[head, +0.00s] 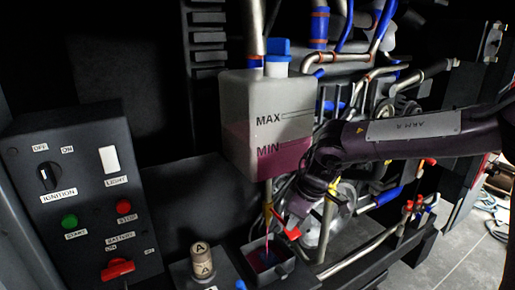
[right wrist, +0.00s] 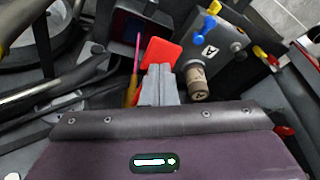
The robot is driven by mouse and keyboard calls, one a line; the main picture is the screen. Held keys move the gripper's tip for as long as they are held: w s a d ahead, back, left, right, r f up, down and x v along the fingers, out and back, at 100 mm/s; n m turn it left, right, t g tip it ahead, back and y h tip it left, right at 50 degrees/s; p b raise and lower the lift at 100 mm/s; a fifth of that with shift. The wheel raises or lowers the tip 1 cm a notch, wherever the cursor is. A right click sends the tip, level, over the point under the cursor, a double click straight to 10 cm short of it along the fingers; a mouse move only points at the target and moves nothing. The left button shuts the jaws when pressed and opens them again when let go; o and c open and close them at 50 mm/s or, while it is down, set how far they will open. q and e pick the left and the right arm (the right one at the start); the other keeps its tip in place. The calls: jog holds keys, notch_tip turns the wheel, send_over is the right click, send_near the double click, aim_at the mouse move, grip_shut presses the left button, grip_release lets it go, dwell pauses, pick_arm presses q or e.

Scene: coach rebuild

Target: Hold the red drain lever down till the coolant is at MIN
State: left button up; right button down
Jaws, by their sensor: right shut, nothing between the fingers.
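The coolant tank (head: 240,105) is translucent white with MAX and MIN marks and a blue cap. Pink coolant (head: 238,148) fills its lower part, its surface close to the MIN mark, seemingly just above it. A thin pink stream falls below the tank into a dark open catch box (head: 283,272). The red drain lever (head: 291,233) is beneath the tank's right side. My right gripper (right wrist: 160,72) is shut and empty, its fingertips at the red lever (right wrist: 162,53), seemingly touching it. The lever partly hides behind the fingers. My left gripper is not in view.
A control panel (head: 80,190) with ignition switch, buttons and red battery handle stands at left. A cork-like piece marked A (head: 202,258) stands on a block beside the catch box. Pipes and hoses crowd behind my right arm.

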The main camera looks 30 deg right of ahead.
notch_tip(320, 180, up, 8)
jog(key=p, duration=0.4)
dwell(0.3)
jog(key=shift+s+f, duration=0.1)
